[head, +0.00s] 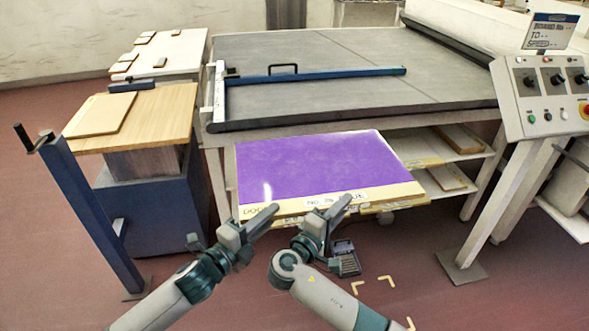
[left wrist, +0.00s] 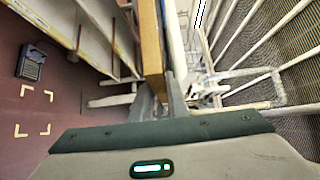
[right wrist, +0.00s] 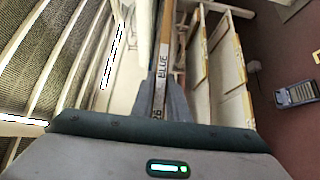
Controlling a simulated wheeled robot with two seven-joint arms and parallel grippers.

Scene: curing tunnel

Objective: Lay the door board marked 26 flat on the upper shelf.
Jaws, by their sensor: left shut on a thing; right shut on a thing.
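The door board (head: 320,170) has a purple top face and a pale wooden front edge with lettering. In the head view it lies roughly level in front of the conveyor table, over the shelf area. In the right wrist view its edge (right wrist: 163,65) reads "BLUE" and what looks like "26". My left gripper (head: 264,217) is shut on the front edge near its left end. My right gripper (head: 338,207) is shut on the same edge further right. The upper shelf (head: 432,150) shows to the right of the board; the rest is hidden behind it. I cannot tell whether the board touches the shelf.
The grey conveyor table (head: 350,60) stands above the shelves with a blue bar (head: 330,76) across it. Wooden boards (head: 447,178) lie on the shelves at right. A control panel (head: 545,95) stands right, a blue post (head: 90,205) left. A foot pedal (head: 345,262) is on the floor.

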